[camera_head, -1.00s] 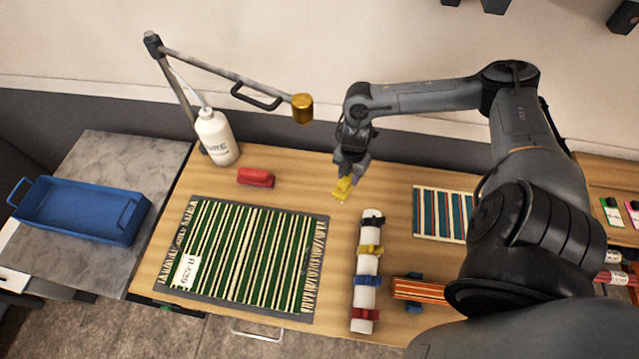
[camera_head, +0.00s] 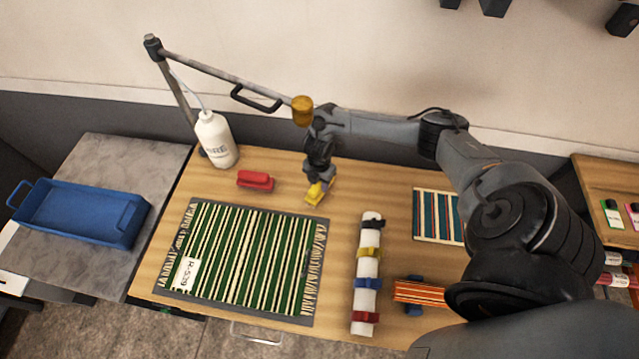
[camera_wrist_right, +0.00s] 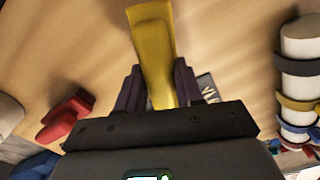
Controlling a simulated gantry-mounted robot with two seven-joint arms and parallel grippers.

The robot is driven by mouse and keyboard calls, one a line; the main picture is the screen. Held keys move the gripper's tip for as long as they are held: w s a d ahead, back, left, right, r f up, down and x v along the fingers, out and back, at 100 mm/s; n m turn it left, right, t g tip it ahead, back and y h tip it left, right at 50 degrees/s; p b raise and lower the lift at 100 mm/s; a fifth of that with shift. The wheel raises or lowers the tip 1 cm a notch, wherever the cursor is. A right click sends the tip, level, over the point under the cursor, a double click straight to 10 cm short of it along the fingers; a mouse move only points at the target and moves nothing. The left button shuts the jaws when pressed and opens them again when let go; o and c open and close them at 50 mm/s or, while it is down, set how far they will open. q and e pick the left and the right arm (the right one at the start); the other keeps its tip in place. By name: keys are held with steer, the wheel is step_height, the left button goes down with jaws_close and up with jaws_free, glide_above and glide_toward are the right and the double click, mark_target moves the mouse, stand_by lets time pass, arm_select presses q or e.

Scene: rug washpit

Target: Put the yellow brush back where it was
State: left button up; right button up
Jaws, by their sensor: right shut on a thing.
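The yellow brush (camera_head: 315,194) is held by my right gripper (camera_head: 318,183), over the wooden table just behind the back right corner of the striped rug. In the right wrist view the brush (camera_wrist_right: 155,50) sticks out from between the two dark fingers of the right gripper (camera_wrist_right: 157,88), which are shut on it. The fingers hide part of the brush. Whether the brush touches the table cannot be told. My left gripper is not in view.
A red brush-like block (camera_head: 255,181) lies left of the gripper. The green striped rug (camera_head: 250,258) lies in front. A white roll with coloured straps (camera_head: 367,270) lies to the right. A lamp head (camera_head: 302,111) hangs close behind my arm. A white bottle (camera_head: 214,140) stands back left.

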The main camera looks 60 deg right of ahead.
steer(key=shift+f, duration=0.55)
steer(key=shift+f, duration=0.1)
steer(key=o, duration=1)
steer(key=shift+r, duration=2.9)
